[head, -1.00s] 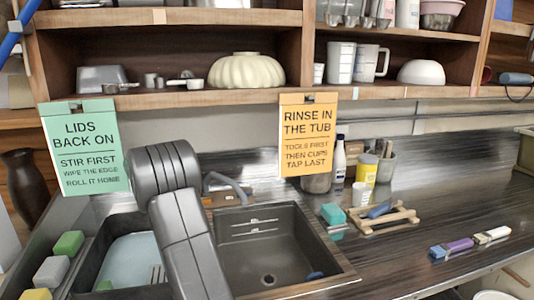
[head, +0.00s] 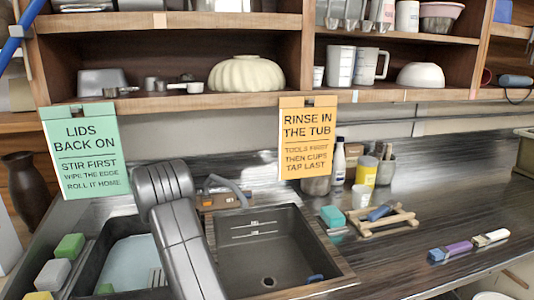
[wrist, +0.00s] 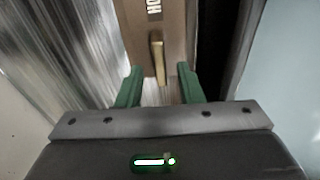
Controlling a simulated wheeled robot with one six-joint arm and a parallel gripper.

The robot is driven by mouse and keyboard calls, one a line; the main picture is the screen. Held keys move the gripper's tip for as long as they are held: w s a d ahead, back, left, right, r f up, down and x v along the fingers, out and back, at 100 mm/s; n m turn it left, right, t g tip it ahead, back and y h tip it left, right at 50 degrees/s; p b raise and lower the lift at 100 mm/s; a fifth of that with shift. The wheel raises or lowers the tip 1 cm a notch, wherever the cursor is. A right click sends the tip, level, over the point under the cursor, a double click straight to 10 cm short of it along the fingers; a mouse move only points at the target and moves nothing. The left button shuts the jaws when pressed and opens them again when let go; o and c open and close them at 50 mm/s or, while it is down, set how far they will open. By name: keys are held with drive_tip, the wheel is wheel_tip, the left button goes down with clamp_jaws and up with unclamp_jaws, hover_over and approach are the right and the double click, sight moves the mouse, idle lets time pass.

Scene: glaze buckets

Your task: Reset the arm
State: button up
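My arm rises in the head view as dark grey links (head: 180,235) in front of the sink area. My gripper is outside the head view. In the wrist view, my gripper (wrist: 158,78) has two green fingers standing apart with nothing held between them. Beyond the fingertips is a brown board (wrist: 140,18) with partly cut-off lettering and a tan peg or handle (wrist: 157,50). I cannot tell how far the peg is from the fingers.
A grey sink basin (head: 283,228) lies right of my arm, and a pale blue surface (head: 130,262) sits in the left basin. A wooden rack (head: 388,222) and brushes (head: 450,250) lie on the right counter. Shelves with bowls and two hanging signs (head: 80,150) are behind.

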drive_tip(key=shift+x, duration=0.8)
drive_tip(key=shift+r+n+p, duration=0.15)
drive_tip(key=shift+n+p, duration=0.15)
drive_tip(key=shift+p, duration=0.1)
drive_tip(key=shift+s+r+n+p, duration=0.1)
drive_tip(key=shift+n+p, duration=0.35)
drive_tip(key=shift+n, duration=0.35)
drive_tip(key=n+p, duration=0.2)
drive_tip(key=n, duration=0.1)
drive_tip(key=n+p, duration=0.1)
drive_tip(key=n, duration=0.1)
drive_tip(key=shift+f+g+h, duration=0.25)
drive_tip(key=shift+g+h, duration=0.05)
drive_tip(key=shift+g, duration=0.1)
drive_tip(key=shift+d, duration=0.1)
